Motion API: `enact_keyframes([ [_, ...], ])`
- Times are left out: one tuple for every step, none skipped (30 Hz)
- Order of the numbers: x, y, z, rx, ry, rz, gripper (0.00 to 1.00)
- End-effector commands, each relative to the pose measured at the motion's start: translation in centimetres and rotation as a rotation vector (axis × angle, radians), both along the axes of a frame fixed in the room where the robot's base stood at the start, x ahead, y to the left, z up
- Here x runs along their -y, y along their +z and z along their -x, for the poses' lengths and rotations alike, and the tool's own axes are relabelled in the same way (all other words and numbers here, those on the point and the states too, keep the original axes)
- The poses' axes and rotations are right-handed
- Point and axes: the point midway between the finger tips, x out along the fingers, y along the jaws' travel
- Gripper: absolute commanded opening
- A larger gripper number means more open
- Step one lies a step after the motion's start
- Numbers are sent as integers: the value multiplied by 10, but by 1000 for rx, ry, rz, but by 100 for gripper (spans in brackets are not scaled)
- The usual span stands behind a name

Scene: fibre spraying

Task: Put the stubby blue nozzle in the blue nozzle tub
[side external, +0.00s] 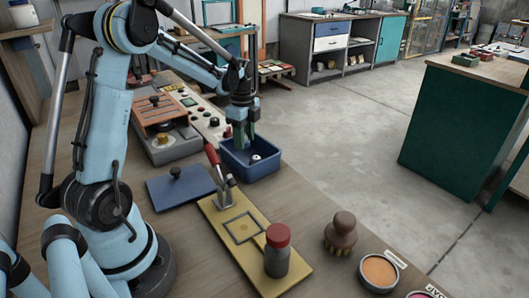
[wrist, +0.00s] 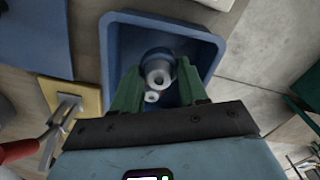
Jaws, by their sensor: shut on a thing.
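The blue nozzle tub (side external: 270,170) is an open box on the bench, and it fills the upper middle of the wrist view (wrist: 118,45). My gripper (side external: 243,137) points down into the tub. In the wrist view its green fingers (wrist: 160,85) stand on either side of a short blue-grey nozzle (wrist: 158,64) with a pale ring end, and are shut on it. A smaller pale ringed piece (wrist: 152,97) shows just below it. A white ringed piece (side external: 256,157) shows inside the tub in the side view. Whether the held nozzle touches the tub floor I cannot tell.
A flat blue lid (side external: 180,188) with a knob lies left of the tub. A yellow plate (side external: 268,247) with a red-handled clamp (side external: 212,156) stands close in front. A control panel (side external: 203,122) is behind left. Right of the tub is the bench edge.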

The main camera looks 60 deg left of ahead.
Motion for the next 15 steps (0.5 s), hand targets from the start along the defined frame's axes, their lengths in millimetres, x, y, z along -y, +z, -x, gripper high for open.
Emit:
enact_keyframes([
  [-1,-4,0,0,0,0,12],
  [-1,-7,0,0,0,0,12],
  [-1,-12,0,0,0,0,12],
  [-1,-17,0,0,-1,0,12],
  [-1,-21,0,0,-1,0,12],
  [-1,-27,0,0,-1,0,12],
  [-1,-31,0,0,-1,0,12],
  [-1,-34,0,0,-1,0,12],
  [-1,-37,0,0,-1,0,12],
  [-1,-39,0,0,-1,0,12],
  [-1,-40,0,0,-1,0,12],
  [0,-40,0,0,-1,0,12],
  [0,-40,0,0,-1,0,12],
  [0,-40,0,0,-1,0,12],
  [0,-40,0,0,-1,0,12],
])
